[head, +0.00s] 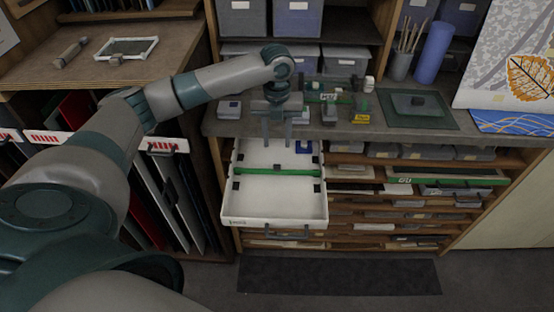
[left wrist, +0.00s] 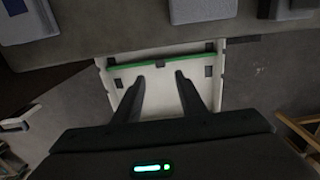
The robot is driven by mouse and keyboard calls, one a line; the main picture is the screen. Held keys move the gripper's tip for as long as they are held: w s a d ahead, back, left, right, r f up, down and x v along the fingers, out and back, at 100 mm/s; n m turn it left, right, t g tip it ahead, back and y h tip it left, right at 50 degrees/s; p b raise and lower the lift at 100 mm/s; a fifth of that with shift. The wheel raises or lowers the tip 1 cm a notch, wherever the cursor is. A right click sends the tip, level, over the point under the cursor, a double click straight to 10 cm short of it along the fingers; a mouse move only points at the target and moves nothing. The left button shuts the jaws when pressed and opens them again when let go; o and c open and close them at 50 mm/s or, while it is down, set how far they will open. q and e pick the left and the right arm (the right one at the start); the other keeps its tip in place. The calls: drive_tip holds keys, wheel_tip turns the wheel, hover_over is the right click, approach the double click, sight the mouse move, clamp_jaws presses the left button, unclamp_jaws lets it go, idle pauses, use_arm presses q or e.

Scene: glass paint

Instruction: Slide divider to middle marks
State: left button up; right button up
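The white drawer (head: 270,212) is pulled out below the counter. A green divider (head: 255,172) crosses it from side to side, with a small dark tab (head: 277,167) at its middle. Dark marks (head: 236,185) show along the drawer sides, some behind and some in front of the divider. My left gripper (head: 277,141) is open and empty above the back of the drawer. In the left wrist view, my fingers (left wrist: 160,78) are spread apart, and the divider (left wrist: 135,64) shows just past their tips. I cannot tell their height above it. My right gripper is out of view.
The counter (head: 400,130) above holds small boxes and a dark green mat (head: 440,118). Shelves with flat sheets fill the right, and upright panels (head: 170,190) stand at left.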

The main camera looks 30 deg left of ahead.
sight(277, 165)
use_arm(q)
wheel_tip(277, 165, down, 11)
drive_tip(key=p, duration=0.2)
drive_tip(key=shift+r+p, duration=0.2)
drive_tip(key=shift+p, duration=0.15)
drive_tip(key=shift+c, duration=0.4)
clamp_jaws()
